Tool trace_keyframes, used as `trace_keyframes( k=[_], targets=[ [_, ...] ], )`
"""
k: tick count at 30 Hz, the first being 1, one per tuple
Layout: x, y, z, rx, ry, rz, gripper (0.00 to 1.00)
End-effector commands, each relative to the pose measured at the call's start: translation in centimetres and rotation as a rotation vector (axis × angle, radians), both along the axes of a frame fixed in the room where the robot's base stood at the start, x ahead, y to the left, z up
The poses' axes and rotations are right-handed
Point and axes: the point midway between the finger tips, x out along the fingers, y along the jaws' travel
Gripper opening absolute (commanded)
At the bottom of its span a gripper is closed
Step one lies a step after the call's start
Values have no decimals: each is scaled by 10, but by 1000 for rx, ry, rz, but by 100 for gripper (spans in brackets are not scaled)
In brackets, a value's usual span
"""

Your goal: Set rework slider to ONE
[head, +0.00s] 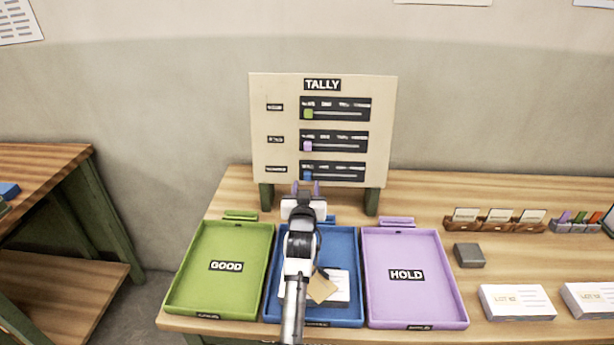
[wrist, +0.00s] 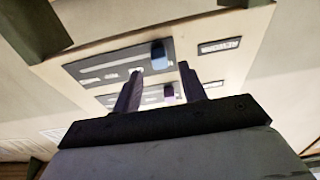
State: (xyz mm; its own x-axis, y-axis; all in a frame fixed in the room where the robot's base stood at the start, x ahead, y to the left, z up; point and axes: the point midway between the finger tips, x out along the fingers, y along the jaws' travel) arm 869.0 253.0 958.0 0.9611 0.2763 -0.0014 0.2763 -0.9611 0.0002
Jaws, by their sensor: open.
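The TALLY board (head: 384,120) stands upright at the back of the table with three sliders. The lowest, the rework slider (head: 338,172), has a blue knob (head: 308,175) at the left end of its track, nearest its label. In the wrist view the picture is turned over; the blue knob (wrist: 160,54) shows beside the REWORK label (wrist: 220,46). My gripper (head: 306,187) is just below and in front of that knob. Its fingers (wrist: 160,76) are open and apart, with the knob seen beyond the gap. Whether they touch the board cannot be told.
Above are a purple knob (head: 308,146) and a green knob (head: 308,114). Below the board lie a green GOOD tray (head: 225,300), a blue tray (head: 346,315) partly behind my arm, and a purple HOLD tray (head: 420,300). A dark grey block (head: 469,255) and card stacks (head: 517,302) lie right.

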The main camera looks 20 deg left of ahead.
Motion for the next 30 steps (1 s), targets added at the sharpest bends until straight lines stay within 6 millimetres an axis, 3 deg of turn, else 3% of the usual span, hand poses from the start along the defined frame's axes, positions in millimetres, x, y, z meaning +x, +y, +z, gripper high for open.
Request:
trace_keyframes(
  k=[3,9,20,27,30],
  targets=[
    [17,4,3,2,1,-1,42],
    [31,8,1,2,0,0,42],
    [34,10,0,1,-2,0,40],
    [33,10,0,0,-1,0,9],
    [33,10,0,0,-1,0,0]
  ],
)
